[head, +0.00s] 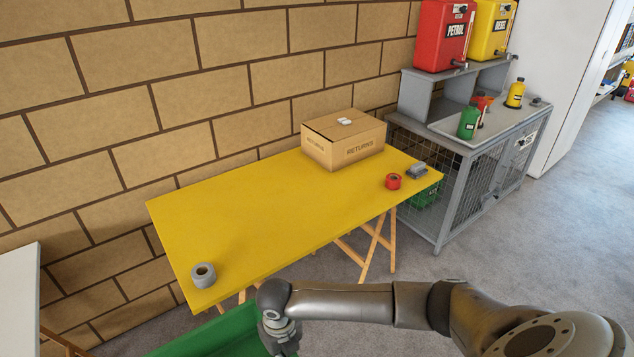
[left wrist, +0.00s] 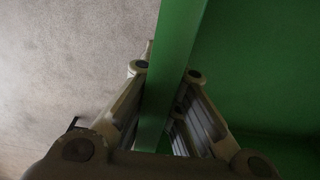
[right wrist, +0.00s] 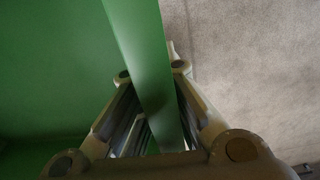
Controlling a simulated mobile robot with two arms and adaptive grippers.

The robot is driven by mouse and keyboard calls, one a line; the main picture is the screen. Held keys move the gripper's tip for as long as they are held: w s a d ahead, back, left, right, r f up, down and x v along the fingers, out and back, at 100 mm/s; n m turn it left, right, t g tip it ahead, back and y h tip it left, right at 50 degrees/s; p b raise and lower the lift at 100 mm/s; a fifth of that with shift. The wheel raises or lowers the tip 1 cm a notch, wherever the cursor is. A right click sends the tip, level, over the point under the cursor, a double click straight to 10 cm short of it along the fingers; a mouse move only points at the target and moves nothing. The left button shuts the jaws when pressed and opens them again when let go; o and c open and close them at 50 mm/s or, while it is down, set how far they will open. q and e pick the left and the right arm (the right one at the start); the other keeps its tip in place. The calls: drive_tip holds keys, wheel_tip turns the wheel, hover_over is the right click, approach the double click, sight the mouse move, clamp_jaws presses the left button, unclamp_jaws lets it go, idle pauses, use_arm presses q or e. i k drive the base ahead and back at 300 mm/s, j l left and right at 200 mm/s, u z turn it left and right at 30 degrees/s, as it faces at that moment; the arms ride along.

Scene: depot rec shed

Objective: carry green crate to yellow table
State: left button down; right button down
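The green crate (head: 215,335) shows at the bottom edge of the head view, in front of the yellow table (head: 255,220); most of it is cut off. My right arm reaches in from the right to the crate's edge. In the right wrist view my right gripper (right wrist: 152,72) has its fingers on both sides of the crate's wall (right wrist: 135,30), closed on it. In the left wrist view my left gripper (left wrist: 165,72) is likewise closed on a wall of the crate (left wrist: 180,30). The left gripper is outside the head view.
On the table, a grey tape roll (head: 203,274) lies at the near left corner. The middle is clear. A grey cage bench (head: 462,190) stands to the right.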

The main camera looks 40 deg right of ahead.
sight(303, 201)
drive_tip(key=l, duration=1.4)
drive_tip(key=i+l, duration=0.15)
drive_tip(key=l, duration=1.25)
